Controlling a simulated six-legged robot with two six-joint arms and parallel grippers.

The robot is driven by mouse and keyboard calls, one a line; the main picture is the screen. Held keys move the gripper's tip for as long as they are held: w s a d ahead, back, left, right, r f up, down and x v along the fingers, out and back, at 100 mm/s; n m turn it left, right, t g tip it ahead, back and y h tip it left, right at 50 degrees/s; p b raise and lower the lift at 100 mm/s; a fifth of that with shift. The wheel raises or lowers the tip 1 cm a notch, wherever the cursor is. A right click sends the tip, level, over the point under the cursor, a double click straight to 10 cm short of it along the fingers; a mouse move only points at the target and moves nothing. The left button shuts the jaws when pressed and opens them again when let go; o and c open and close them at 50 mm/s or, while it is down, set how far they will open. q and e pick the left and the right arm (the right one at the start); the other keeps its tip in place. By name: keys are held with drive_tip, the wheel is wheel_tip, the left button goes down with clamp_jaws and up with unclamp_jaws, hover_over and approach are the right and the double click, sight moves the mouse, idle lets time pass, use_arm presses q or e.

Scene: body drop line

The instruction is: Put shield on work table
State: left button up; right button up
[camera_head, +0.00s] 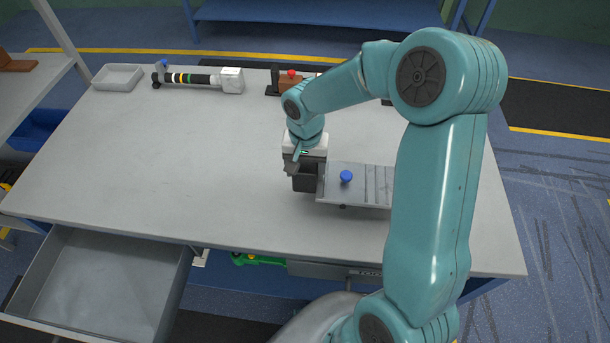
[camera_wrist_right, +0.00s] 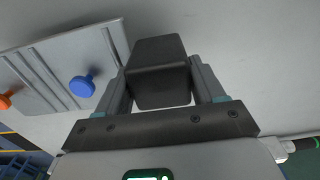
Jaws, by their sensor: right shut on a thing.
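The shield, a grey ribbed plate (camera_head: 366,183) with a blue knob (camera_head: 346,177), lies flat at or just above the work table (camera_head: 160,155). In the right wrist view the plate (camera_wrist_right: 55,62) also shows an orange knob. A dark block (camera_wrist_right: 160,70) sits at the plate's end and looks joined to it; the head view shows it too (camera_head: 305,180). My right gripper (camera_wrist_right: 160,95) is shut on this block, with one finger on each side. My right arm hides the plate's right end in the head view. My left gripper is out of view.
A black tool with coloured bands (camera_head: 192,80), a light tray (camera_head: 117,77) and a brown-and-black part with a red knob (camera_head: 290,84) stand along the table's back. An open drawer (camera_head: 105,275) juts out at front left. The table's left and middle are clear.

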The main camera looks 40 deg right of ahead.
wheel_tip(320, 180, down, 4)
drive_tip(key=shift+r, duration=0.1)
drive_tip(key=shift+s, duration=0.1)
drive_tip(key=o, duration=1.3)
drive_tip(key=shift+f, duration=0.2)
drive_tip(key=shift+r, duration=0.1)
wheel_tip(320, 180, up, 11)
drive_tip(key=shift+r, duration=0.6)
